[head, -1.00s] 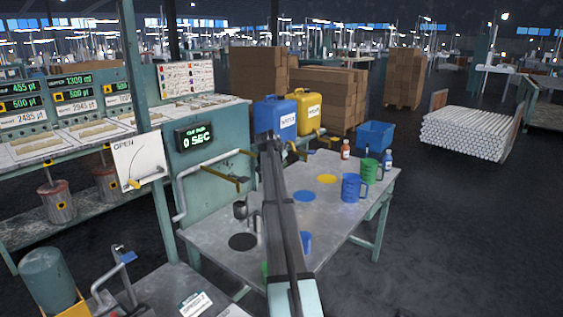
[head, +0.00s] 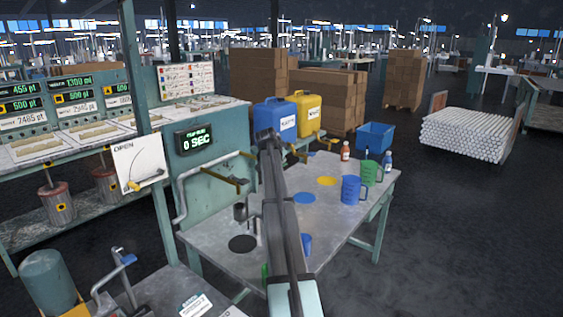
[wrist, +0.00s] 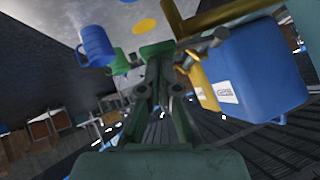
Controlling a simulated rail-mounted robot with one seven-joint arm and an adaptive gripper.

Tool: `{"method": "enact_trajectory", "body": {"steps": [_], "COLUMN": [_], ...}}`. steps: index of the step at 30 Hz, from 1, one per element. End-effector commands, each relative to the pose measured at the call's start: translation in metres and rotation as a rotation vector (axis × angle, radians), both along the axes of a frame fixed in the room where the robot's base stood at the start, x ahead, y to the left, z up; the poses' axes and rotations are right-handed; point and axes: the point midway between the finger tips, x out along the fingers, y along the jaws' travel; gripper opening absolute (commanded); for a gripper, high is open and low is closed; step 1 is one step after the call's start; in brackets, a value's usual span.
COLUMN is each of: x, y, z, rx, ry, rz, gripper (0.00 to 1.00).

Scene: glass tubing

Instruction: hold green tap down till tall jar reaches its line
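My arm reaches over the metal table, and its far end is beside the blue container in the head view. My gripper (wrist: 165,58) points at the table side in the wrist view; its fingertips overlap green parts, so I cannot tell whether it is open or shut. No green tap is clearly visible.
A blue container (head: 274,118) and yellow container (head: 308,112) stand behind the table. The timer (head: 195,139) reads 0 SEC. A smaller blue vessel (head: 306,244) is partly hidden by my arm. Blue (head: 304,198), yellow (head: 327,181) and black (head: 243,244) discs mark the table.

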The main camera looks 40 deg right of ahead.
Motion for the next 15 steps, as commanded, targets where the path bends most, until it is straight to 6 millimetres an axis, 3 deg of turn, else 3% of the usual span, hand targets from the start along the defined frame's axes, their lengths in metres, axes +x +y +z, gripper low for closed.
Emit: {"method": "enact_trajectory", "body": {"steps": [10,15], "x": [0.000,-0.001], "y": [0.000,0.001], "z": [0.003,0.020], "rx": [0.001,0.001], "ry": [0.000,-0.001], "rz": [0.000,0.002], "gripper": [0.00,0.00]}}
